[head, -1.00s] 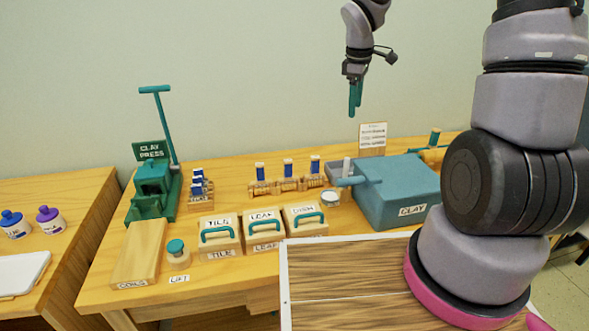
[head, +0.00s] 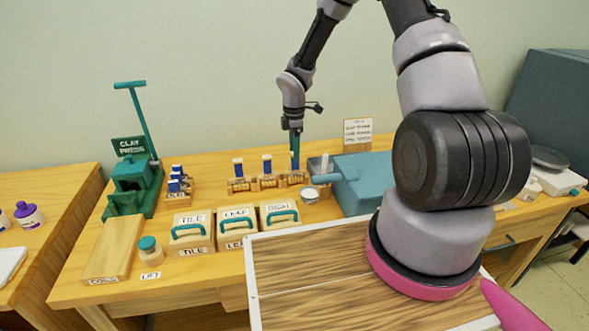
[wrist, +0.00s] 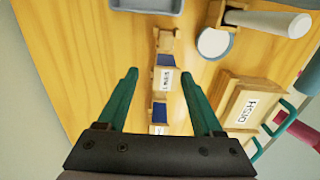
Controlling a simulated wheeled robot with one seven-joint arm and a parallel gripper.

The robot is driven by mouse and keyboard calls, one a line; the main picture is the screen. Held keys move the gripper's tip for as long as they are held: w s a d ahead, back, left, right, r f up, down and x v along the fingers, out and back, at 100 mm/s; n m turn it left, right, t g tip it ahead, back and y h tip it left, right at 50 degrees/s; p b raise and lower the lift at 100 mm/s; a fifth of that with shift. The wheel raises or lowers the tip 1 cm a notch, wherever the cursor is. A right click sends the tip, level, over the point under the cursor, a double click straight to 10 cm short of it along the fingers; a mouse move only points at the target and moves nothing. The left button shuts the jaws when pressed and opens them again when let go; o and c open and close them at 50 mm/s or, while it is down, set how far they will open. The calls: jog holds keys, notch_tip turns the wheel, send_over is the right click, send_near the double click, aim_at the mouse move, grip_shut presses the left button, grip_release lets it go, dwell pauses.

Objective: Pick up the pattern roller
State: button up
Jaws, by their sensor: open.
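My gripper (head: 295,147) is open, with teal fingers pointing down over the right end of a row of small wooden stands (head: 268,182). Blue-and-white upright handles (head: 238,167) rise from these stands. In the wrist view, my gripper (wrist: 159,74) has its fingers apart on either side of a wooden stand with a white label (wrist: 165,80), and nothing is visibly clamped. A blue part (wrist: 160,111) shows nearer the palm. I cannot tell which item is the pattern roller. A white cylinder with a wooden end (wrist: 268,21) lies at the wrist view's upper right.
A teal clay box (head: 368,190) stands right of the row, beside a small round dish (head: 309,194). Handled boxes (head: 190,230) are in front. The green clay press (head: 133,185) is at left. A framed wooden board (head: 310,270) lies nearer me.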

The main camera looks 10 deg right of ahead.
aim_at(295, 169)
jog(key=f, duration=0.4)
jog(key=shift+s, duration=0.4)
jog(key=shift+f, duration=0.5)
grip_shut()
jog(key=shift+r, duration=0.1)
